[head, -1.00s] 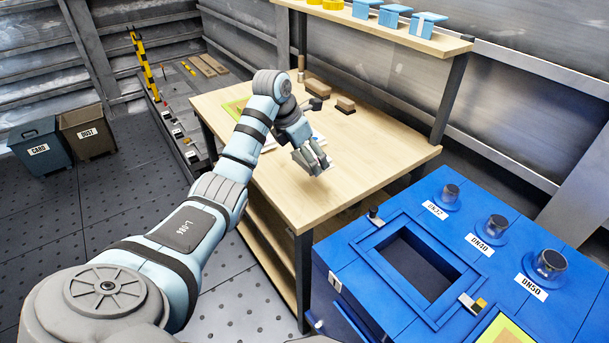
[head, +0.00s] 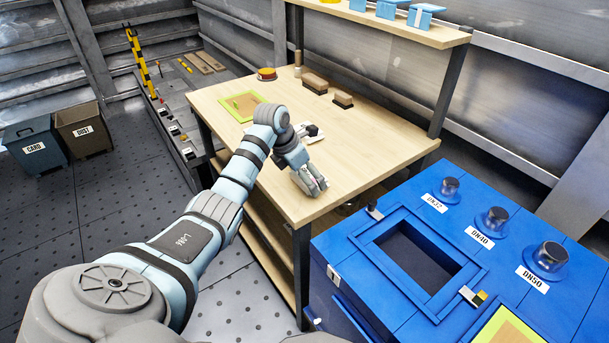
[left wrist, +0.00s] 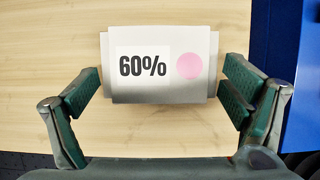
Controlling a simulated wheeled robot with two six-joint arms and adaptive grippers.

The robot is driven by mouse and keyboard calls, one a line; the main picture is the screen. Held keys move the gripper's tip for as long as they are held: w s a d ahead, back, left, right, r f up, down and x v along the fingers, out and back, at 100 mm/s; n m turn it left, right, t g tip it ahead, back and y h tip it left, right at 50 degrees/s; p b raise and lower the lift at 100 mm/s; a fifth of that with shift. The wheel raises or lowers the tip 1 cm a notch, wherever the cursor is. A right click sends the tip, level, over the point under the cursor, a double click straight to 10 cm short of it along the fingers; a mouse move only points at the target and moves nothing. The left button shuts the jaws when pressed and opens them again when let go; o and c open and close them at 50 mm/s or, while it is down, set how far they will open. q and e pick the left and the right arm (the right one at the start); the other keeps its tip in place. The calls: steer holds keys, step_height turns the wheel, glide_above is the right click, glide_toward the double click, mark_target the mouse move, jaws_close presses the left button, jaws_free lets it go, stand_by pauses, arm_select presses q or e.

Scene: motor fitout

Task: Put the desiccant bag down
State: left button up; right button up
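The desiccant bag (left wrist: 142,88) is a pale packet with a 60% label and a pink dot. The gripper also shows in the left wrist view (left wrist: 160,85). In the head view the fingers mostly hide the bag. I cannot tell whether its underside touches the tabletop. My right gripper is out of view.
A lime-edged panel (head: 225,101), a red round item (head: 267,74) and brown blocks (head: 315,83) lie farther back on the table. A pale item with dark parts (head: 313,131) lies behind the gripper. A blue cabinet (head: 355,238) stands close at right.

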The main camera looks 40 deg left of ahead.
arm_select(q)
steer(key=shift+r, duration=0.45)
steer(key=p+v, duration=0.2)
steer(key=v, duration=0.9)
steer(key=shift+r, duration=0.2)
steer(key=shift+s, duration=0.15)
